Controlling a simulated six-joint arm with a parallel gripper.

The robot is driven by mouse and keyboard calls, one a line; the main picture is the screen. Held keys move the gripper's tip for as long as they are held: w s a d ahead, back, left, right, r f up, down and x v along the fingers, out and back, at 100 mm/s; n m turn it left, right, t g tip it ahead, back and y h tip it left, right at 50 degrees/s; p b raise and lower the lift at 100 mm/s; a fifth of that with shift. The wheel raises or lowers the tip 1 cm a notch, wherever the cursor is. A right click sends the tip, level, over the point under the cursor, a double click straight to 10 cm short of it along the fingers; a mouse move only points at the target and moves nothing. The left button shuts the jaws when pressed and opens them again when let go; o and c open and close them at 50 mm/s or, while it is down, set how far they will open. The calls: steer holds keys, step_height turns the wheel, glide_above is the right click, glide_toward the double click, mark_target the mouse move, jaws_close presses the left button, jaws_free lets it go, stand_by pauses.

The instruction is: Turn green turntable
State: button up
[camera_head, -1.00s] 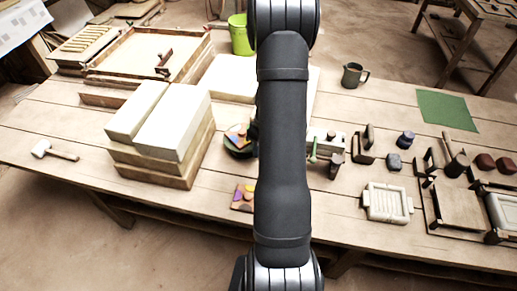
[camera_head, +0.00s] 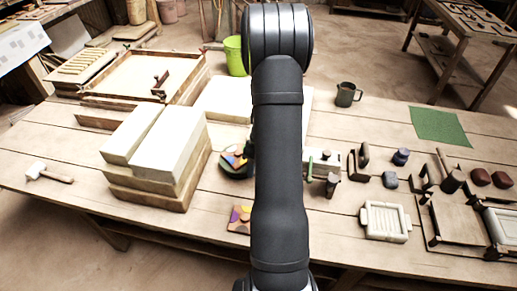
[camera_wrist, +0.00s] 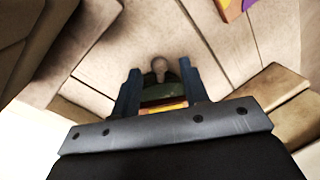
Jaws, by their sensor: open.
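The green turntable (camera_head: 235,173) stands on the table just right of the pale stacked blocks. It is dark and round, carries a multicoloured tile (camera_head: 233,157), and is partly hidden by my arm in the head view. In the wrist view a dark green piece (camera_wrist: 161,92), which looks like part of the turntable, shows between the fingers with a round knob (camera_wrist: 159,66) beyond it and a strip of coloured tile nearer. My gripper (camera_wrist: 160,85) is open, with one blue-grey finger on each side of this piece. I cannot tell whether the fingers touch it. The gripper is hidden in the head view.
Pale blocks on wooden boards (camera_head: 160,150) stand close on the left. A second coloured tile (camera_head: 239,218) lies in front of the turntable. A green-handled tool (camera_head: 310,168), a dark mug (camera_head: 347,94) and a white tray (camera_head: 385,222) are to the right. The front left of the table is mostly clear.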

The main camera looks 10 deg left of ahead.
step_height(320, 180, up, 16)
steer(key=w+d, duration=0.1)
steer(key=w, duration=0.2)
steer(key=shift+d, duration=0.2)
steer(key=shift+c, duration=0.2)
